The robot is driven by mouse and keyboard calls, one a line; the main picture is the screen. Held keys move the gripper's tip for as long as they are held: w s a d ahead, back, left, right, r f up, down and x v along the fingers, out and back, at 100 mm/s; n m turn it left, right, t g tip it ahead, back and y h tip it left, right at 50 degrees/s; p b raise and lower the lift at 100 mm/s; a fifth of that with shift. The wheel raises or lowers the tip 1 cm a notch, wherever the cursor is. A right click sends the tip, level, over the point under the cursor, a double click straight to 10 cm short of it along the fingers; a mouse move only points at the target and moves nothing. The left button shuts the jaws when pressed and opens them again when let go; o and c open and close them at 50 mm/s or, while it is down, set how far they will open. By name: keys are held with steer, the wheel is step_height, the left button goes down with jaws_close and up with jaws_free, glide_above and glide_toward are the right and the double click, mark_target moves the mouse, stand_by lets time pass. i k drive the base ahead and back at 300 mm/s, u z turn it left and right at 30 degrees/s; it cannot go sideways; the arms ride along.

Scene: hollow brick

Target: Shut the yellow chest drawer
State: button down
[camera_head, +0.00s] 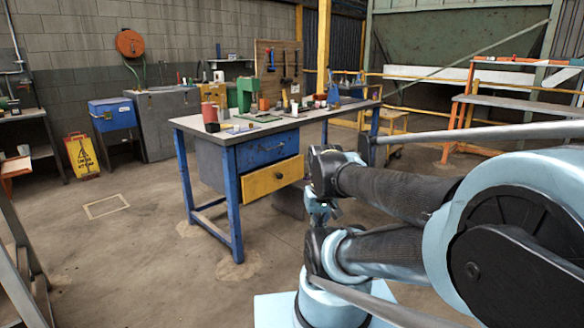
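The yellow drawer (271,180) is the lower drawer under a workbench (290,120) with blue legs, below a blue drawer (267,150). Its front seems to stand slightly out from the blue drawer's front, so it looks partly open; how far is hard to tell. My arm reaches in from the right and folds back. What looks like my gripper (321,210) is a small light-blue and dark part hanging below the wrist, just right of the drawer in the picture and apparently nearer the camera. It is too small to tell whether its fingers are open.
An orange-framed rack (470,105) is at the right. The floor (140,235) left of the bench is mostly clear.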

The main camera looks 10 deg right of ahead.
mark_target(257, 184)
steer(key=u, duration=0.05)
steer(key=i, duration=0.9)
